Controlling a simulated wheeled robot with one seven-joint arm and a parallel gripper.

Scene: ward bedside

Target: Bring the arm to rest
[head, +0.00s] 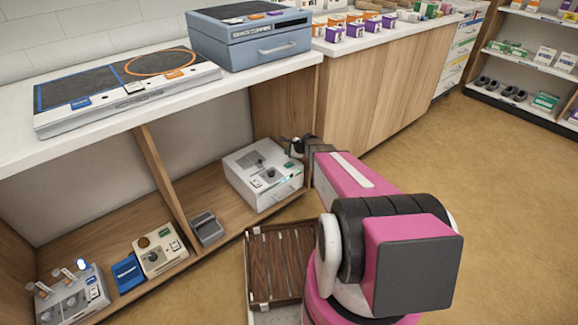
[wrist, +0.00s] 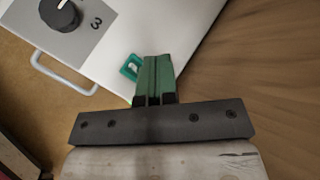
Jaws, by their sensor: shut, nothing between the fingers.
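My arm reaches from the lower right of the head view toward the low shelf of the counter. My gripper (wrist: 152,62) shows in the wrist view with its green fingers together and nothing between them. Its tips are over a white box (wrist: 105,35) with a black knob marked 3 and a pale handle. A small green piece (wrist: 130,68) lies beside the fingers; I cannot tell whether they touch. In the head view the white box (head: 250,165) stands on the shelf, and the gripper's fingers are largely hidden behind the arm.
The shelf (head: 215,245) also holds a grey block (head: 207,228), a beige device (head: 160,250), a blue box (head: 128,272) and a knobbed unit (head: 72,297). A brown slatted tray (head: 252,285) is beside my arm. A blue-grey case (head: 250,45) stands on the countertop. Open floor (head: 500,190) lies to the right.

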